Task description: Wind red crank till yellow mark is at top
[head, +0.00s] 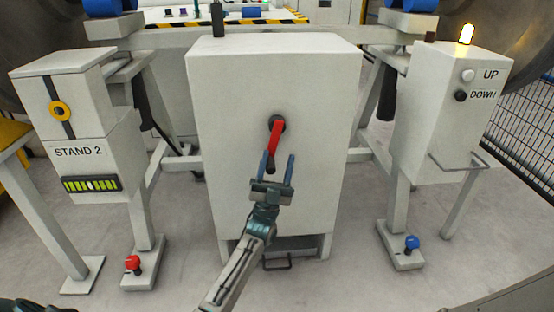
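The red crank (275,138) is mounted on the front of the tall white cabinet (320,120). Its arm hangs down from a dark hub, slightly to the left, and ends in a dark handle (270,166). My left gripper (277,160) is in front of the cabinet, fingers pointing up, parted on either side of the handle. A clear gap shows beside the right finger; whether the left finger touches the handle I cannot tell. My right gripper is out of view.
The left stand has a label STAND 2 (78,151) and a green bar display (92,184). The right box (440,120) has UP and DOWN buttons and a lit yellow lamp (466,34). Red (132,263) and blue (412,242) knobs sit on the feet.

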